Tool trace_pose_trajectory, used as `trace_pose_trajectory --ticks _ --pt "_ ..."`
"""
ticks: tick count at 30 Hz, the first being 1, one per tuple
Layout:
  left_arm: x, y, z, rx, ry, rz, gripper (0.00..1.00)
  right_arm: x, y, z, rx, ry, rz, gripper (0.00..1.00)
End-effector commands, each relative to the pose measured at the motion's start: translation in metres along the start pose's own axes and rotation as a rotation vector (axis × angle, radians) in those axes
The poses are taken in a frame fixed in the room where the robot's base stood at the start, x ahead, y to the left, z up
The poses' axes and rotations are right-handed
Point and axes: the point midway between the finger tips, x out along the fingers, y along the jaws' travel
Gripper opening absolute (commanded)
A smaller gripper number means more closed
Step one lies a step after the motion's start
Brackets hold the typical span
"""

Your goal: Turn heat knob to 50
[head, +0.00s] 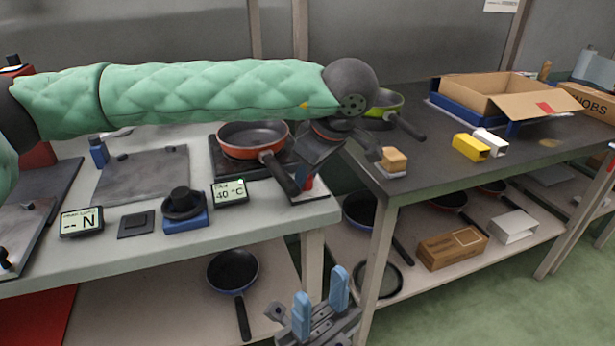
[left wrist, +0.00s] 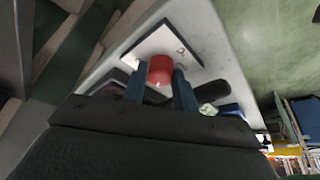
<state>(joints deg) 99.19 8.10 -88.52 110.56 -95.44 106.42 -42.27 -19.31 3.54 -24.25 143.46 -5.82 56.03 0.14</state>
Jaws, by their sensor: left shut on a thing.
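The red heat knob (head: 308,183) sits on a plate at the right front corner of the left table. In the left wrist view the knob (left wrist: 160,68) is between the two blue fingers of my left gripper (left wrist: 160,84), which is shut on it. A white plate (left wrist: 165,42) with a dark mark lies under the knob. In the head view my left gripper (head: 304,178) points down at the knob and partly hides it. The display (head: 229,192) reads 40 °C. My right gripper (head: 320,302) is low in front of the tables, open and empty.
An orange pan (head: 253,137) stands on the burner just behind the knob, its handle reaching close to my left gripper. A black knob on a blue base (head: 184,205) and another display (head: 81,221) stand to the left. The right table (head: 420,165) holds boxes and a green pan.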

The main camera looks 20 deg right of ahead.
Motion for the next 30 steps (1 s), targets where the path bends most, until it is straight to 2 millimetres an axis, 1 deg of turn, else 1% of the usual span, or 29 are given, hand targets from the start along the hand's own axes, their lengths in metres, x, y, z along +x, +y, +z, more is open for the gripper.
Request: trace_pose_trajectory --ticks 1,6,21,22,24,25,30 --pt "0.0013 0.0000 0.0007 0.015 0.000 0.009 0.06 -0.0027 -0.0007 0.0003 0.005 0.001 0.002 0.39" --pt "0.0005 -0.0004 0.0005 0.056 0.000 0.024 0.06 -0.0040 -0.0021 0.0011 0.015 -0.001 0.007 0.39" --pt "0.0000 -0.0005 0.0002 0.071 -0.001 0.029 0.06 -0.0033 -0.0019 0.0015 0.018 0.003 0.009 0.39" --pt "0.0000 -0.0005 0.0002 0.070 -0.001 0.029 0.32 -0.0033 -0.0019 0.0015 0.018 0.004 0.009 0.39" --pt "0.0000 -0.0005 0.0002 0.070 -0.001 0.029 0.46 -0.0032 -0.0019 0.0015 0.018 0.004 0.009 0.39" --pt "0.0001 -0.0005 0.0002 0.070 -0.001 0.029 0.50 -0.0032 -0.0018 0.0015 0.018 0.004 0.009 0.39" --pt "0.0001 -0.0005 0.0001 0.070 0.000 0.029 0.50 -0.0032 -0.0018 0.0017 0.017 0.004 0.010 0.39"
